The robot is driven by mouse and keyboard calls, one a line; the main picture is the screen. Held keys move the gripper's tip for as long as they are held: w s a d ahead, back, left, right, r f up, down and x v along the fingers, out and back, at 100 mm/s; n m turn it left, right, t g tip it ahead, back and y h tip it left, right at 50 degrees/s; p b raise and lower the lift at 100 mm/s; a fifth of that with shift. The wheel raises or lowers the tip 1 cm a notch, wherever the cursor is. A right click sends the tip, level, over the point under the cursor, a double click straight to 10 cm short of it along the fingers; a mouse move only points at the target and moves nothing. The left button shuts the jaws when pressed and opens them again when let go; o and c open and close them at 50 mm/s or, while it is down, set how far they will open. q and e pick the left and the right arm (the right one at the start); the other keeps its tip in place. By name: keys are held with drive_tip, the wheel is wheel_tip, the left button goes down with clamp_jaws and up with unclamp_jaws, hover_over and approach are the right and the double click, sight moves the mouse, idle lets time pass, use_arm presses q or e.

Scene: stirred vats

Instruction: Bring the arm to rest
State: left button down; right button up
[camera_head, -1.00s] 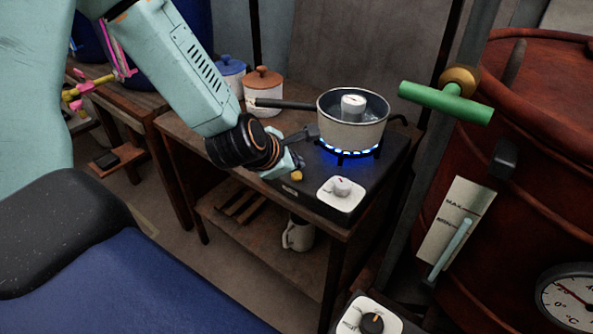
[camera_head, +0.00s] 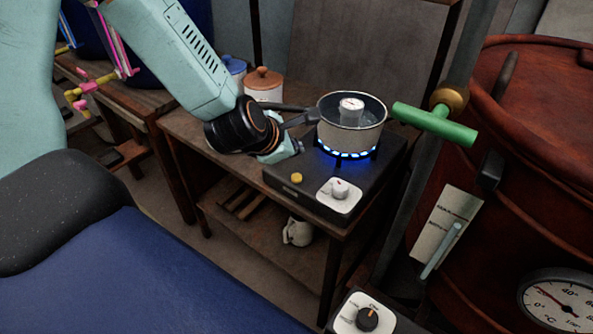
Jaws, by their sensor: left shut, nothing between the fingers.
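My left arm comes in from the upper left in the head view. Its gripper (camera_head: 303,120) is shut and empty, with its dark fingers beside the near left side of the saucepan (camera_head: 350,138) and close to the pan's handle; I cannot tell whether they touch. The pan sits on the burner of a black hob (camera_head: 285,178) with blue flames under it. A small round dial thermometer (camera_head: 351,105) stands in the pan. My right gripper is not in view.
The hob stands on a wooden table (camera_head: 190,128) with two lidded jars behind; the nearer is white with a brown lid (camera_head: 263,84). A green T-handle (camera_head: 434,123) juts out near the pan. A red vat (camera_head: 540,180) fills the right. A white mug (camera_head: 297,231) is on the lower shelf.

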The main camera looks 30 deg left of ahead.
use_arm(q)
drive_tip(key=shift+f, duration=0.1)
idle(0.7)
drive_tip(key=m, duration=0.3)
drive_tip(key=shift+s+d+m, duration=0.1)
drive_tip(key=shift+d+m, duration=0.05)
drive_tip(key=shift+m, duration=0.95)
drive_tip(key=s+d+f+m+g, duration=0.2)
drive_tip(key=s+f+m+g, duration=0.1)
drive_tip(key=s+f+m, duration=0.4)
drive_tip(key=s+d+f+m+g, duration=0.3)
drive_tip(key=s+f+m, duration=0.4)
drive_tip(key=s, duration=0.6)
drive_tip(key=s+d+f+m+g, duration=0.2)
drive_tip(key=s+f+m+g, duration=0.1)
drive_tip(key=s+f+m, duration=0.4)
drive_tip(key=s, duration=0.3)
drive_tip(key=shift+s+d+f+m, duration=0.2)
drive_tip(key=shift+s+d+m, duration=0.1)
drive_tip(key=shift+s+d, duration=0.05)
